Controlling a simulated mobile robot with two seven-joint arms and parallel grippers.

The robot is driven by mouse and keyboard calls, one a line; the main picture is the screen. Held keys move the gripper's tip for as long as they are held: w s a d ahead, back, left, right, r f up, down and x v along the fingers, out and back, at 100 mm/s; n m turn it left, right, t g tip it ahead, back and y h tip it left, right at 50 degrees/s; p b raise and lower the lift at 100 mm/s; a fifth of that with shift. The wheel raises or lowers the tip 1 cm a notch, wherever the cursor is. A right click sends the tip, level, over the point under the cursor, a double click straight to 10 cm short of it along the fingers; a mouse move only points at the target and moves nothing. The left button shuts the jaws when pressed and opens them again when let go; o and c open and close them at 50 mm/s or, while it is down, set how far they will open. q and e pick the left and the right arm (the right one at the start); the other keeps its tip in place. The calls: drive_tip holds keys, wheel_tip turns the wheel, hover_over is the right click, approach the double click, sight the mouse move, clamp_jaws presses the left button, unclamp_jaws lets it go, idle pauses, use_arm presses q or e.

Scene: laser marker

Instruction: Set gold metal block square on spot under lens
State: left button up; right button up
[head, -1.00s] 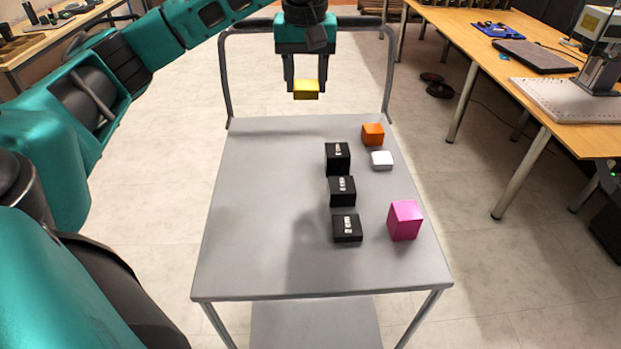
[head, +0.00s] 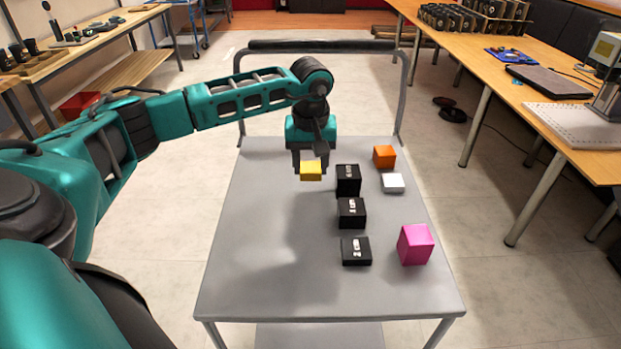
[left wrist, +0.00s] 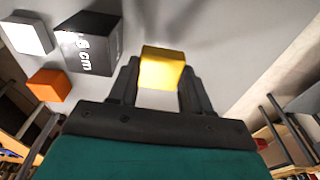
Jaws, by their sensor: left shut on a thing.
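The gold metal block (head: 311,171) is held between the fingers of my left gripper (head: 311,167), over the far left part of the grey cart top. In the left wrist view the gold block (left wrist: 162,68) sits between the fingertips of the shut gripper (left wrist: 160,85). Its height above the cart is hard to tell. At the right edge of the head view stands a machine with a post (head: 608,100) and a pale perforated plate (head: 575,125) on a wooden table. Its lens and the spot under it are not clearly visible. My right gripper is out of view.
On the cart (head: 260,285) stand several black labelled blocks (head: 351,213), an orange block (head: 384,157), a white block (head: 393,183) and a pink block (head: 416,244). The cart's left side is clear. A closed laptop (head: 548,82) lies on the right table (head: 470,55).

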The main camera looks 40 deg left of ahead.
sight(310, 169)
use_arm(q)
drive_tip(key=shift+f, duration=2.1)
drive_tip(key=shift+f, duration=0.15)
drive_tip(key=o, duration=1.1)
